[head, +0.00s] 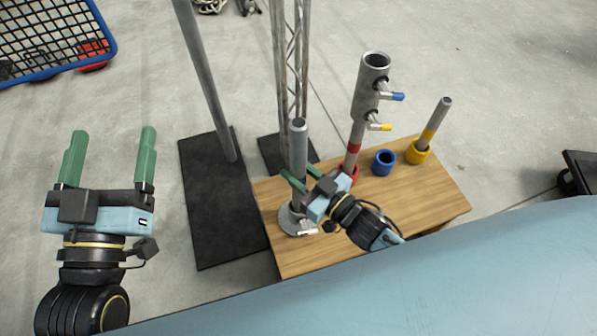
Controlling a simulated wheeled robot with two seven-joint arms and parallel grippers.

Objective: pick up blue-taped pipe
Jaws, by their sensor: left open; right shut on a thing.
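A bare grey pipe (298,150) stands upright on a round metal base (287,222) at the left end of the wooden table. My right gripper (298,179) is shut on this pipe partway up. No blue tape shows on it; part is hidden behind the fingers. A blue ring holder (384,162) on the table is empty. A red-taped pipe (354,145) stands in a red holder (350,171), with a grey sleeve (370,88) on its top. A yellow-taped pipe (435,125) leans in a yellow holder (417,154). My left gripper (110,148) is open and empty, left of the table.
The wooden table (430,195) is clear at its front right. The sleeve has blue (396,97) and yellow (380,127) handles. A tall pole (208,85) on a black plate (215,215) and a lattice truss (292,70) stand behind. A blue-rimmed basket (60,68) is far left.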

